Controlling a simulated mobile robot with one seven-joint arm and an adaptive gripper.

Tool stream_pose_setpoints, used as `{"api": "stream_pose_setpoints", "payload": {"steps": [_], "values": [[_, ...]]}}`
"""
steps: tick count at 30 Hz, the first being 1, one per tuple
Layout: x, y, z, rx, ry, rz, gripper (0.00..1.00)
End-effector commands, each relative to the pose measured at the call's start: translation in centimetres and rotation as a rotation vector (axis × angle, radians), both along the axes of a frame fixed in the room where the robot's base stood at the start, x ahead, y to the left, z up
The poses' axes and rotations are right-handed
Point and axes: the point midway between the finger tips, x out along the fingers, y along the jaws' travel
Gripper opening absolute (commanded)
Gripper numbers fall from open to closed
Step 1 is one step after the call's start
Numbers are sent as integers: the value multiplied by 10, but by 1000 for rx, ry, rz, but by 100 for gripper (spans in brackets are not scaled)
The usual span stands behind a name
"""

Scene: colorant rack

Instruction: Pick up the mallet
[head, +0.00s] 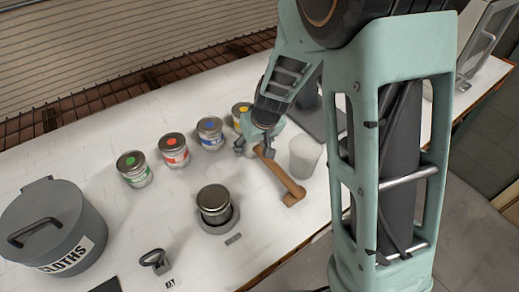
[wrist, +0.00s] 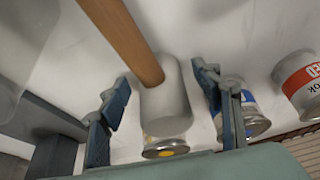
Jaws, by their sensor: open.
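The mallet lies on the white table. Its brown wooden handle (head: 277,174) runs toward the front right in the head view, and its far end is covered by my gripper (head: 255,146). In the wrist view the handle (wrist: 125,40) comes down from the top to a pale grey head (wrist: 166,103). The head lies between the two fingers of my gripper (wrist: 163,92). The fingers are open, with a gap showing on both sides of the head. Whether the fingers are below the head's top cannot be told.
Yellow (head: 240,112), blue (head: 210,133), red (head: 173,150) and green (head: 134,168) dotted cans stand in a row to the left. A white cup (head: 304,156) stands right of the mallet. A dark can (head: 213,203) and grey cloths bin (head: 52,228) stand nearer.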

Motion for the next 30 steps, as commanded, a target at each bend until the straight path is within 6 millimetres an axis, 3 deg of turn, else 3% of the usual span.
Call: {"api": "stream_pose_setpoints", "payload": {"steps": [4,12,25,30], "values": [[4,2,-11,1,1,-1,59],[4,2,-12,0,0,-1,58],[4,2,-12,0,0,-1,10],[5,2,-11,1,-2,-1,9]]}}
